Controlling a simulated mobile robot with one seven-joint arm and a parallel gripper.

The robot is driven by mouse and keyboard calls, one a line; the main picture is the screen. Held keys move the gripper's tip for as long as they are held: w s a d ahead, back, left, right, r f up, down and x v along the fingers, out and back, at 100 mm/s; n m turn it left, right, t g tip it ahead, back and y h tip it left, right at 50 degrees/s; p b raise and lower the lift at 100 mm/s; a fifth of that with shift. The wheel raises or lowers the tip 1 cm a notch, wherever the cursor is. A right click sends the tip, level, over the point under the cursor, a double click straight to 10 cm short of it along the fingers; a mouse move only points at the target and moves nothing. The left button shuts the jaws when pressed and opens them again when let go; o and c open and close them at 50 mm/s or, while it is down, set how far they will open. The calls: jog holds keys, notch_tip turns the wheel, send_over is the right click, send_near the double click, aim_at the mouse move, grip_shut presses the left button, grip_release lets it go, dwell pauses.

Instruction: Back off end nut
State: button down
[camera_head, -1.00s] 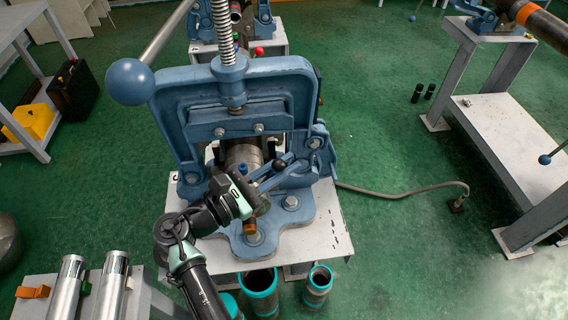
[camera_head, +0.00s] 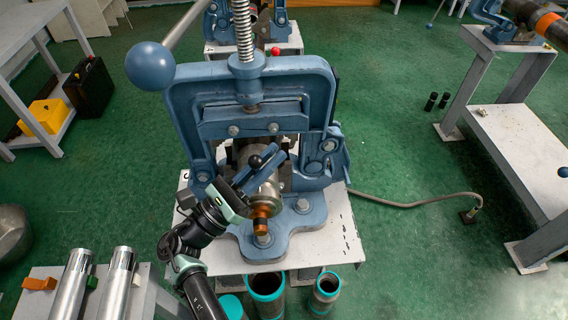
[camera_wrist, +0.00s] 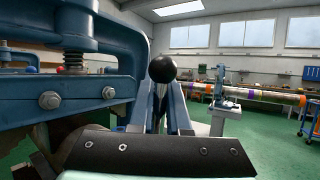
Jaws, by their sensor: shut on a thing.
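A blue pipe vise (camera_head: 318,100) stands on a white stand and holds a steel round part (camera_head: 268,188) in its middle. A copper-coloured end nut (camera_head: 262,218) sticks out at the front of that part. My gripper (camera_head: 266,165) reaches in from the lower left, above the nut. Its two blue fingers are shut on a lever with a black ball knob (camera_head: 255,162). In the wrist view the knob (camera_wrist: 162,69) stands up between the fingers (camera_wrist: 163,110). The nut is out of sight in the wrist view, and the exact grip on the lever is partly hidden.
The vise's screw and large blue ball handle (camera_head: 150,66) rise above my arm. Teal-rimmed pipe pieces (camera_head: 266,285) stand in front of the stand. Two steel tubes (camera_head: 118,275) lie on a bench at lower left. Green floor is open to the right, crossed by a hose (camera_head: 400,204).

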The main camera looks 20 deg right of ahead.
jog(key=shift+w+a+n+t+h+b, duration=0.25)
jog(key=shift+a+n+t+b, duration=0.15)
jog(key=shift+a+n+t, duration=0.5)
jog(key=shift+w+a+n+t+h+b, duration=0.1)
jog(key=shift+a+n+t+h+b, duration=0.25)
jog(key=shift+a+n+t, duration=0.55)
jog(key=shift+w+a+n+t+h+b, duration=0.2)
jog(key=shift+a+n+t+b, duration=0.25)
jog(key=shift+a+n+t, duration=0.45)
jog(key=shift+d+t, duration=0.15)
jog(key=shift+t, duration=0.15)
jog(key=c, duration=0.9)
grip_release()
jog(key=shift+b+v, duration=2.45)
jog(key=shift+v, duration=4.05)
jog(key=shift+r, duration=0.2)
